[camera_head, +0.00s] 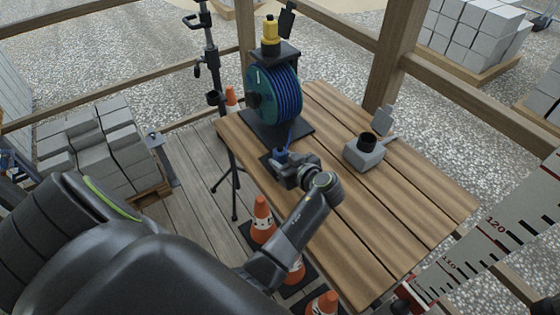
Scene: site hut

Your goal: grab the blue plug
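The blue plug (281,154) is small in the head view, near the left edge of the wooden table. It is at the end of a blue cable from the cable reel (273,92). My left gripper (281,166) is right at the plug, with its fingertips pointing left toward it. The fingers overlap the plug's lower part, and I cannot tell whether they are closed on it. A dark plate (266,161) shows partly beneath the plug and gripper. My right gripper is not in view.
The reel stands on a dark base on the wooden table (420,205), with a yellow item (270,33) on top. A grey box with a black round opening (364,153) is to the right. Orange cones (263,217) and a black tripod (233,170) stand beside the table. The table's right side is clear.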

